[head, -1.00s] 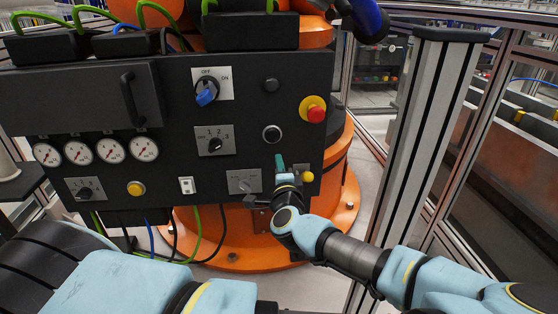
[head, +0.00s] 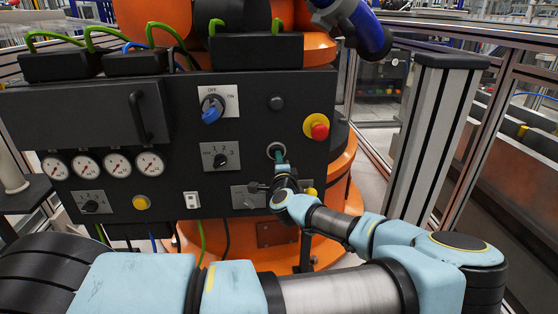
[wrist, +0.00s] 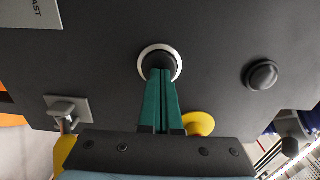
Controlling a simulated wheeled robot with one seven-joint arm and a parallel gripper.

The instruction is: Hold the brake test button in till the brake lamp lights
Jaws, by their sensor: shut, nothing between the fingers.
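The likely brake test button, a black button in a silver ring (head: 275,150), is on the dark panel; no label shows. It also shows in the wrist view (wrist: 161,59). My gripper (head: 281,162) has its green fingers shut together and empty. In the wrist view the fingertips (wrist: 159,76) overlap the lower part of the black centre. They seem to touch it; I cannot tell whether it is pushed in. The dark round dome (head: 277,103) above the button, perhaps the brake lamp, looks unlit. It is at the right in the wrist view (wrist: 262,75).
A red emergency stop (head: 319,131) on a yellow base is right of the button. A blue-handled switch (head: 211,110) and a three-position selector (head: 220,156) are to the left. A plate with a T-handle (wrist: 68,109) is near the gripper. A fence post (head: 435,150) stands right.

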